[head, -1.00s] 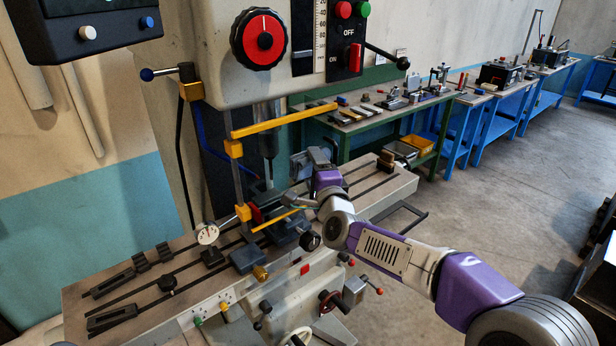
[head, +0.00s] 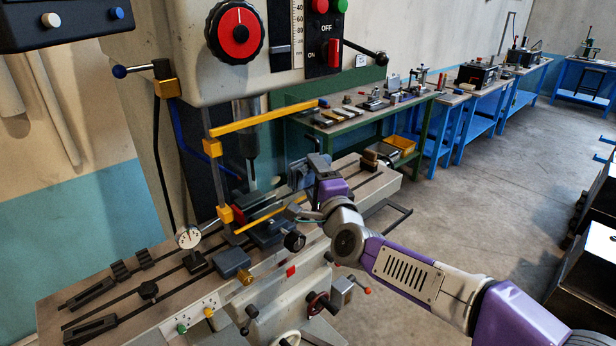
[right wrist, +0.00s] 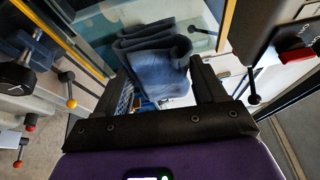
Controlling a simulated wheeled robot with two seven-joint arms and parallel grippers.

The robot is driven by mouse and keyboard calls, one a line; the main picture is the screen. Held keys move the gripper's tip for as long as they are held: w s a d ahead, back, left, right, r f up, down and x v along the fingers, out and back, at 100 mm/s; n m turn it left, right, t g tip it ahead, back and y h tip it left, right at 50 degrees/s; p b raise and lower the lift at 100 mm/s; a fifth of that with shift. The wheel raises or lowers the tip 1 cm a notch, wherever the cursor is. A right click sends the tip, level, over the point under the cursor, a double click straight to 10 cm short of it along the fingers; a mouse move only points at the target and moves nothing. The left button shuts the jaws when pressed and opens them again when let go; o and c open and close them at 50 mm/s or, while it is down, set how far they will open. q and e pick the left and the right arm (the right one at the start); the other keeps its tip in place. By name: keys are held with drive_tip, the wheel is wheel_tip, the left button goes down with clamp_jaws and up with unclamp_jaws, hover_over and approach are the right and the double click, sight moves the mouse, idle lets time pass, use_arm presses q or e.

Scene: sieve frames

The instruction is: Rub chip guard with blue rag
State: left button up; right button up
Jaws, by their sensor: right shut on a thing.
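The chip guard is a clear pane between an upper yellow bar (head: 262,118) and a lower yellow bar, mounted on a grey post on the drilling machine. My right gripper (head: 318,164) is beside the guard's right end, small and partly hidden by its wrist. In the right wrist view, the folded dark blue rag (right wrist: 155,50) sits between the two black fingers of the right gripper, which are shut on it. The guard's yellow edges (right wrist: 68,44) show on both sides there, with the pane behind the rag. I cannot tell whether the rag touches the pane. My left gripper is not in view.
The slotted machine table (head: 140,292) carries a vise, a dial gauge (head: 188,237) and clamps. The drill spindle (head: 247,135) hangs behind the guard. A green bench (head: 345,125) with tools stands behind, blue benches beyond.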

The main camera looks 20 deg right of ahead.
idle(0.3)
drive_tip(key=shift+s+d+b, duration=0.25)
drive_tip(key=shift+s+b, duration=0.05)
drive_tip(key=shift+s, duration=0.4)
drive_tip(key=shift+s+d+b, duration=0.25)
drive_tip(key=shift+s, duration=0.45)
